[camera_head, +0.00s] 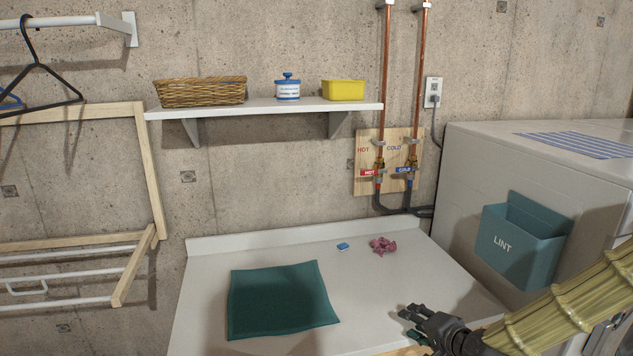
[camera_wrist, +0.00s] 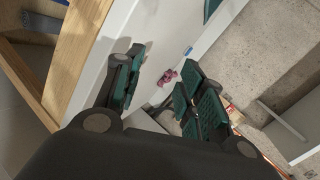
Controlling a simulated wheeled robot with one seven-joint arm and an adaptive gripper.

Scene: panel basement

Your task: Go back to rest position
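My gripper (camera_head: 412,322) is over the front right part of the white countertop (camera_head: 210,310) in the head view. In the wrist view its two fingers (camera_wrist: 160,88) with teal pads stand apart, with a gap between them and nothing held. A dark green cloth (camera_head: 280,300) lies flat on the counter, left of the gripper. A crumpled pink cloth (camera_head: 383,245) and a small blue piece (camera_head: 343,246) lie near the back of the counter. The pink cloth also shows beyond the fingers in the wrist view (camera_wrist: 168,77).
A white machine with a teal lint bin (camera_head: 525,240) stands to the right of the counter. A wall shelf (camera_head: 265,108) holds a wicker basket (camera_head: 200,92), a white-and-blue jar (camera_head: 288,90) and a yellow tub (camera_head: 343,90). Copper pipes with valves run down the wall. A wooden drying rack (camera_head: 150,180) is at left.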

